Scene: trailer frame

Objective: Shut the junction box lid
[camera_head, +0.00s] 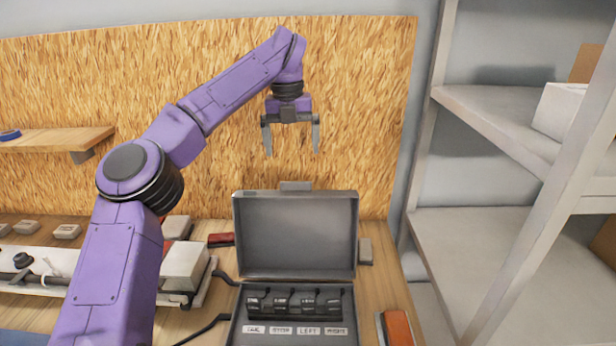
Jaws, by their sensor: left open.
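The junction box (237,328) is a dark grey case on the wooden workbench, low in the middle of the head view. Its lid (296,237) stands open, raised about upright at the back of the box. Inside the box is a row of connectors with white labels below them. My left gripper (291,146) is open and empty, pointing down, and appears above the lid's top edge with a gap between them. How far behind or in front of the lid it is, I cannot tell. My right gripper is not in view.
An orange-red block (398,328) lies right of the box. Dark cables run to the box's left side, near a white block (185,266). A chipboard panel (365,110) stands behind the bench. Grey shelving (480,235) stands at the right.

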